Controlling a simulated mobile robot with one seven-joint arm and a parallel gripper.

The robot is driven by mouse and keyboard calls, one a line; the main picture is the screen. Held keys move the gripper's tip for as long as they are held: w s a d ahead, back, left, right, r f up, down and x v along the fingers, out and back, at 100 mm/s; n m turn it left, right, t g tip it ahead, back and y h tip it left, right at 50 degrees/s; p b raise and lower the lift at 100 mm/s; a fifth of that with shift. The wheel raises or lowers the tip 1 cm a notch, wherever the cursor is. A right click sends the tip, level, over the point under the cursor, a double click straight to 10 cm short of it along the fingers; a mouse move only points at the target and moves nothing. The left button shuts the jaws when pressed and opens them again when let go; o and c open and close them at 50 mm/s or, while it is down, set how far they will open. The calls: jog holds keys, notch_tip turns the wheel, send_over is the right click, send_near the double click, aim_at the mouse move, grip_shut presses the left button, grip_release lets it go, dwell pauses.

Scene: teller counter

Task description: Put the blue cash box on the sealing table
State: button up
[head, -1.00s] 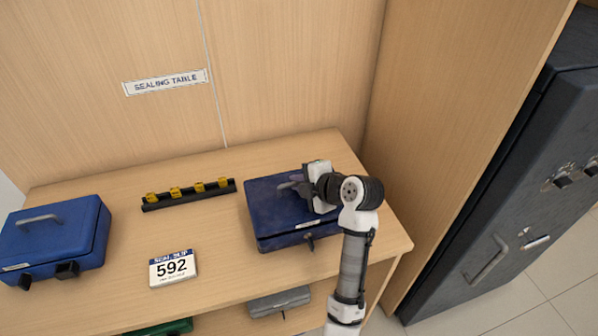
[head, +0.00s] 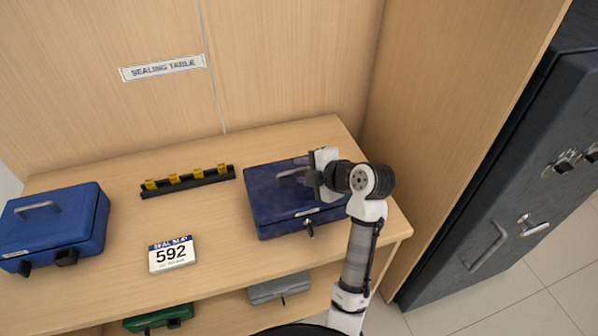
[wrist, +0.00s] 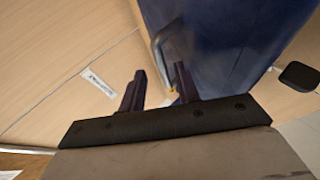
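A blue cash box (head: 270,205) with a mottled lid rests flat on the right part of the wooden sealing table (head: 215,225). Its grey handle (head: 292,173) stands up from the lid. My gripper (head: 309,179) is at the right side of this handle, above the lid. In the wrist view my gripper (wrist: 160,70) has its two fingers apart with nothing clamped between them. The handle (wrist: 157,52) shows just beyond the fingertips, in front of the blue lid (wrist: 235,40). A second blue cash box (head: 75,220) stands at the table's left end.
A black rack with yellow pieces (head: 188,181) and a white seal slip sign (head: 172,254) are on the table. A green box (head: 158,318) and a grey box (head: 279,289) are on the shelf below. A wood panel and dark safe (head: 490,200) stand at right.

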jog(key=b+v, duration=0.2)
jog(key=v, duration=0.7)
jog(key=shift+r, duration=0.15)
